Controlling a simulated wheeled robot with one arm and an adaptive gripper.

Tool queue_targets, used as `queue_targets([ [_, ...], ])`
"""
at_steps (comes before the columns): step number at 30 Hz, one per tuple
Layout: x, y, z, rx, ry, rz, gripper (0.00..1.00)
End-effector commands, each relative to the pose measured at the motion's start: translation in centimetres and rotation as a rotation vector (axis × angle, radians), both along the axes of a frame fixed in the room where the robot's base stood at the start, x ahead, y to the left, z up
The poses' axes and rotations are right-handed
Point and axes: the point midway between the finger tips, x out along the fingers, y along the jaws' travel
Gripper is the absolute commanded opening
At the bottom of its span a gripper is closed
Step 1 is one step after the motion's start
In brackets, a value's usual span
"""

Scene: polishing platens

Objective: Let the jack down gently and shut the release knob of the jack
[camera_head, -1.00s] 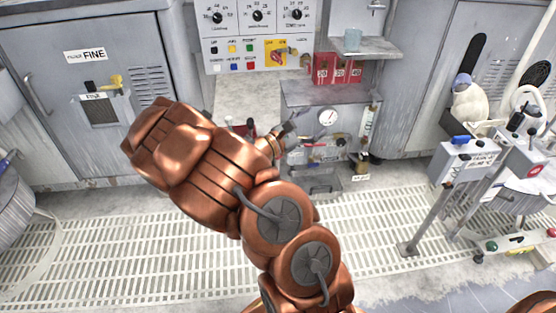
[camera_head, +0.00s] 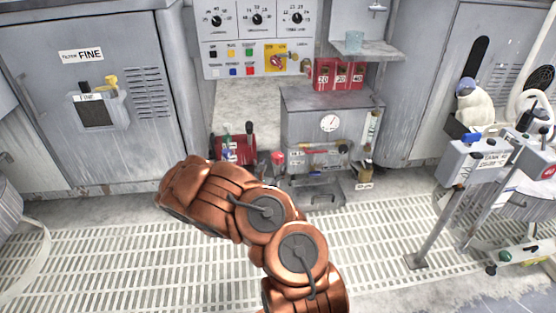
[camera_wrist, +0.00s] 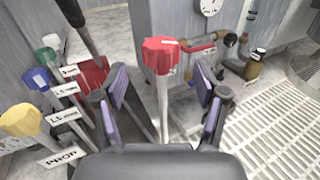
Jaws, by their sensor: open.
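A red knob (camera_wrist: 160,55) on a pale upright stem stands between my open gripper's (camera_wrist: 160,85) purple-padded fingers in the wrist view. The fingers are apart from it on both sides. It seems to be the small red knob in the head view (camera_head: 277,157). A red body (camera_wrist: 92,76) with a black lever (camera_wrist: 82,28), probably the jack, lies behind my left finger. It also shows in the head view (camera_head: 235,149), left of the grey cabinet. I cannot tell which knob is its release knob. My gripper is hidden behind my arm in the head view.
Tagged yellow (camera_wrist: 20,119), blue (camera_wrist: 36,78), green and white knobs crowd the left of the wrist view. A grey cabinet (camera_head: 310,112) with a gauge and pipes stands behind. A brass padlock (camera_wrist: 252,68) is at right. Grated floor (camera_head: 390,225) lies clear.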

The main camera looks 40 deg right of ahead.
Motion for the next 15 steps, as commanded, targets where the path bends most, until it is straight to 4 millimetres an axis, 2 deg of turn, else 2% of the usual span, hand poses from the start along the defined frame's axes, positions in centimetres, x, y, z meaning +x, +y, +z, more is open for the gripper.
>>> queue_targets([
  [9,1.7,-3.7,-0.1,-0.003,-0.004,-0.004,0.72],
  [15,2.5,-5.1,0.0,-0.002,-0.003,-0.003,0.72],
])
